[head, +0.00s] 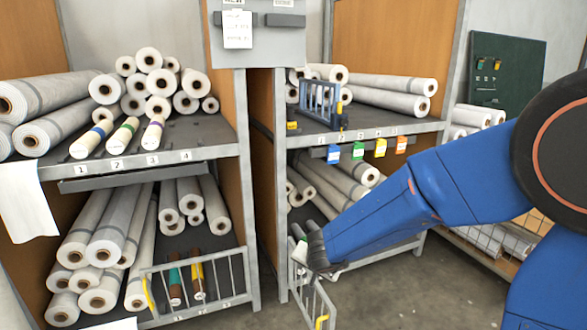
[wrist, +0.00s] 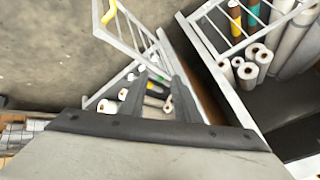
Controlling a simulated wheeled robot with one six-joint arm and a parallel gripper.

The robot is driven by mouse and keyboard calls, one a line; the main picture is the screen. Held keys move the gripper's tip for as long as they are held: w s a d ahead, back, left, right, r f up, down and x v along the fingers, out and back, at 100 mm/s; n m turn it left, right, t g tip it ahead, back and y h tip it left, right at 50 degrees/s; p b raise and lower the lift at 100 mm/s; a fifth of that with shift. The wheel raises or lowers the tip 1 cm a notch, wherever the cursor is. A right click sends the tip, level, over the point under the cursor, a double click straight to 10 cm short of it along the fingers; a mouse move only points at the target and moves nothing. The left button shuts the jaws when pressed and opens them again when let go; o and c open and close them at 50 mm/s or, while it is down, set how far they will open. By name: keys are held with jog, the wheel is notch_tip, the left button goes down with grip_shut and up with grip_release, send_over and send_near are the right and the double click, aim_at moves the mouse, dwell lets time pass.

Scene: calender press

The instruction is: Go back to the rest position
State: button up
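My gripper (head: 308,250) is at the end of my blue arm, in front of the lower bay of the right rack in the head view. In the wrist view, the two dark fingers of my gripper (wrist: 158,78) stand apart, with rack contents visible between them. I see nothing clearly held. In the head view the gripper is seen from the side and its fingertips are partly hidden. A swung-out white wire gate (head: 312,300) is close below the gripper; I cannot tell whether they touch.
The left rack (head: 245,180) holds several white rolls and numbered slots. A blue gate (head: 320,103) stands on the right rack's upper shelf, with coloured tags (head: 380,148) along its edge. Another wire gate (head: 195,285) fronts the left lower bay. Grey floor (head: 395,290) lies open at front.

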jog(key=s+d+r+n+y, duration=0.2)
jog(key=s+r, duration=0.2)
jog(key=r, duration=0.3)
jog(key=s+d+r+n+y, duration=0.2)
jog(key=s+r, duration=0.3)
jog(key=r, duration=0.3)
jog(key=s+d+f+g+h, duration=0.1)
jog(key=s+d+h, duration=0.1)
jog(key=s+d, duration=0.8)
jog(key=s+d+n+g+h, duration=0.1)
jog(key=s+d+h, duration=0.2)
jog(key=s+d, duration=0.7)
jog(key=shift+s+d+f+g, duration=0.15)
jog(key=shift+s+f+g, duration=0.25)
jog(key=shift+s, duration=0.65)
